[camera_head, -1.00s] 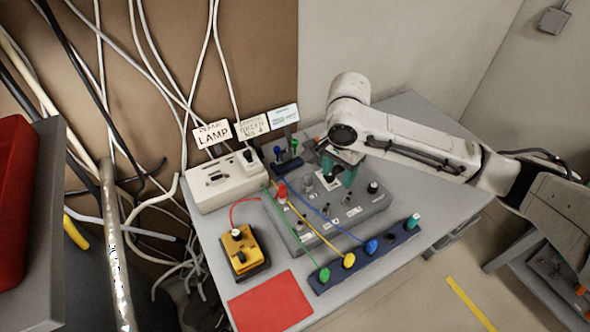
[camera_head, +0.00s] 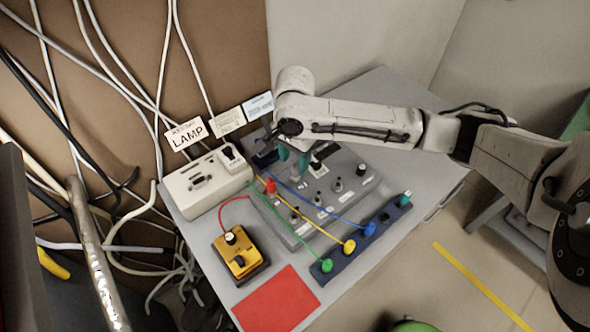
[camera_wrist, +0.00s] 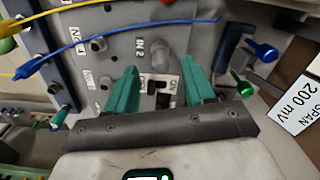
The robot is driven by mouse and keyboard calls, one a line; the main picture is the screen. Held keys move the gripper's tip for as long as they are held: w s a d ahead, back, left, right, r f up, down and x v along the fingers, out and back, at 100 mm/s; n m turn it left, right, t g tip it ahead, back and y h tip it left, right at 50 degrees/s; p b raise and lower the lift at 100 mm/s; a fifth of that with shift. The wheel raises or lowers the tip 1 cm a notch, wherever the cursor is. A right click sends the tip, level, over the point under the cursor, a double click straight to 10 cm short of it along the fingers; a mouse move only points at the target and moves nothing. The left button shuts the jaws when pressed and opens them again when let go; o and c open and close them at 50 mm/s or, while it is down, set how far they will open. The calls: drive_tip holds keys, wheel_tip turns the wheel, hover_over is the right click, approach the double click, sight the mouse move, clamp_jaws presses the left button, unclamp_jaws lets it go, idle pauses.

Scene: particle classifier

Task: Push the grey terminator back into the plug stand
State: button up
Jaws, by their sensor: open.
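My gripper (camera_head: 293,157) is open and empty over the back of the grey panel. Its two teal fingers stand apart in the wrist view (camera_wrist: 160,78), with a black-and-white rocker switch (camera_wrist: 165,88) and a blurred grey knob-like piece (camera_wrist: 158,52) seen between and beyond them. A small dark blue stand (camera_head: 265,158) is at the panel's back left, partly behind my gripper. In the wrist view this stand (camera_wrist: 230,45) is right of the fingers, near a blue plug (camera_wrist: 264,52) and a green plug (camera_wrist: 243,88). I cannot clearly single out the grey terminator.
A white box (camera_head: 207,180) and a yellow box (camera_head: 240,255) are left of the panel (camera_head: 318,212). A long blue strip (camera_head: 345,258) with coloured plugs lies in front. Blue, yellow and green cables cross the panel. Label cards (camera_head: 228,120) stand behind. A red mat (camera_head: 275,300) lies at the front.

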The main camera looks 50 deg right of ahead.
sight(296, 165)
drive_tip(key=f, duration=0.4)
drive_tip(key=shift+d, duration=0.2)
drive_tip(key=shift+c, duration=0.2)
clamp_jaws()
